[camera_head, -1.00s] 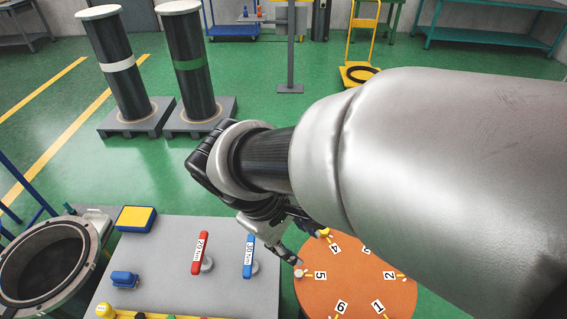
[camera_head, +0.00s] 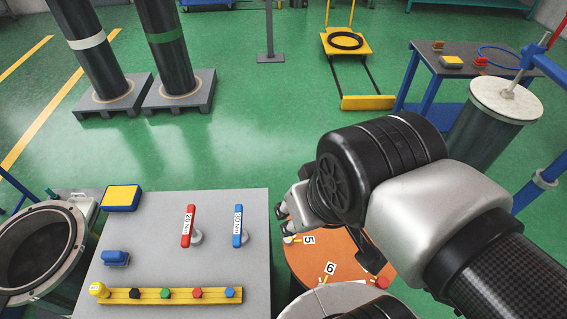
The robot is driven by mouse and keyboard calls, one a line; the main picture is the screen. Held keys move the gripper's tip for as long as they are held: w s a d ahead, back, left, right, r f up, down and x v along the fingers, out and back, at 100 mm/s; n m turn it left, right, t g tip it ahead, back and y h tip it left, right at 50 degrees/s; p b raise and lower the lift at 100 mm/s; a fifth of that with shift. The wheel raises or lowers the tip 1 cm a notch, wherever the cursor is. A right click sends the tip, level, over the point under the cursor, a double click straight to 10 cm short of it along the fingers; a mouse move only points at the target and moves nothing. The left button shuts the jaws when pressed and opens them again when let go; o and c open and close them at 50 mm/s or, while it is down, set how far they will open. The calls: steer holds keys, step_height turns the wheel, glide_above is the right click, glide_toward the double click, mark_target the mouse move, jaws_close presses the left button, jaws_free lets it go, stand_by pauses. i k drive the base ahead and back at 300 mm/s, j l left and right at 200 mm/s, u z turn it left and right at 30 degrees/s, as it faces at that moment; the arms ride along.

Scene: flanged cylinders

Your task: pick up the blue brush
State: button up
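The blue brush (camera_head: 116,258) lies on the left part of the grey table (camera_head: 215,268), in front of a blue and yellow box-like block (camera_head: 122,198). My gripper (camera_head: 283,212) is to the right, beside the table's right edge and above the orange round table (camera_head: 330,262). It is well apart from the brush. My wrist and arm hide most of the gripper, so its opening does not show.
A red-handled tool (camera_head: 188,226) and a blue-handled tool (camera_head: 238,226) stand on the grey table. A yellow strip (camera_head: 150,295) with several coloured knobs runs along its front. An open flanged cylinder (camera_head: 40,250) stands at the left. Table space around the brush is clear.

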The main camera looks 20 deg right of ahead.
mark_target(112, 258)
steer(key=u, duration=1.45)
